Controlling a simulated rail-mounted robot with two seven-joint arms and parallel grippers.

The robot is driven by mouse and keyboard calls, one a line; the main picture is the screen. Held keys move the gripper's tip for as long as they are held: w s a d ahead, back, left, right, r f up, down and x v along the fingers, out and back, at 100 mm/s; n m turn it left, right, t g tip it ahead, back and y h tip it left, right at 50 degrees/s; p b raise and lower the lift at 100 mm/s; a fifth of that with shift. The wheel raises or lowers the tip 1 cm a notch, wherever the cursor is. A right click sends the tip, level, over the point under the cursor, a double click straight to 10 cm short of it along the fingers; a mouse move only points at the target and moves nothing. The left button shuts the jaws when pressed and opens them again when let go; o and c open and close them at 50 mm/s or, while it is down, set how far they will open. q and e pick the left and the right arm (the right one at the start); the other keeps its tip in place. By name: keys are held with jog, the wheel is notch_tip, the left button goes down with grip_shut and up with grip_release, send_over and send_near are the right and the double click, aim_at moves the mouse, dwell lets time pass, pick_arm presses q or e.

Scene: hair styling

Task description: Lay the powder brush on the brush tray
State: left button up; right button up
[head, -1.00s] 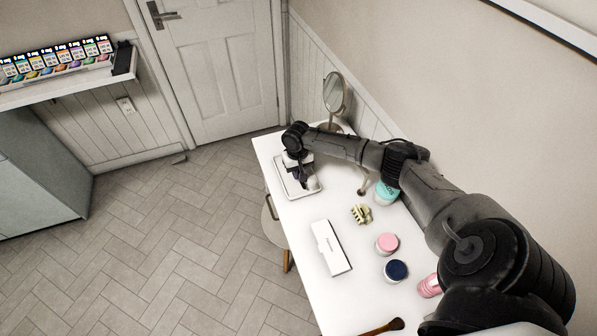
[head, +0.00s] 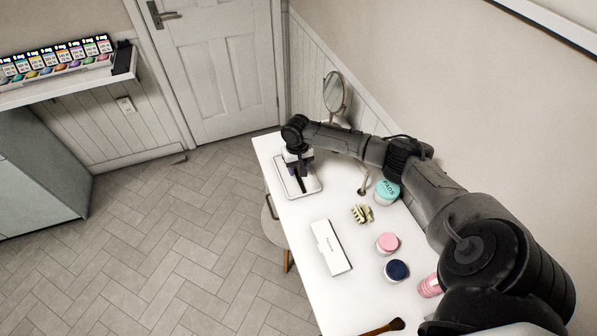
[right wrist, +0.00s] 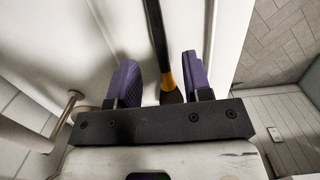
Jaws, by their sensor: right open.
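The brush tray (head: 281,178) is a white shallow rectangular tray near the far end of the white table. A brush with a dark handle (head: 301,184) lies on it, partly hidden by my right gripper (head: 300,167). In the right wrist view the brush (right wrist: 158,40) shows a black handle, a yellow band and a dark end. It passes between the purple fingers of my right gripper (right wrist: 161,65), which are open with a gap on both sides. The gripper is above the tray. My left gripper is not in view.
Several things stand on the table (head: 307,284): a white box (head: 331,247), a pale claw clip (head: 361,213), a teal-lidded jar (head: 386,191), pink (head: 387,242) and navy (head: 397,270) jars, and another brush (head: 385,327) at the front. A round mirror (head: 335,92) stands behind.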

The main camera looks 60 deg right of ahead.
notch_tip(320, 180, up, 12)
jog(key=b, duration=0.2)
jog(key=shift+w+d+f, duration=0.2)
jog(key=shift+w+d, duration=0.15)
jog(key=shift+w, duration=0.05)
dwell(0.4)
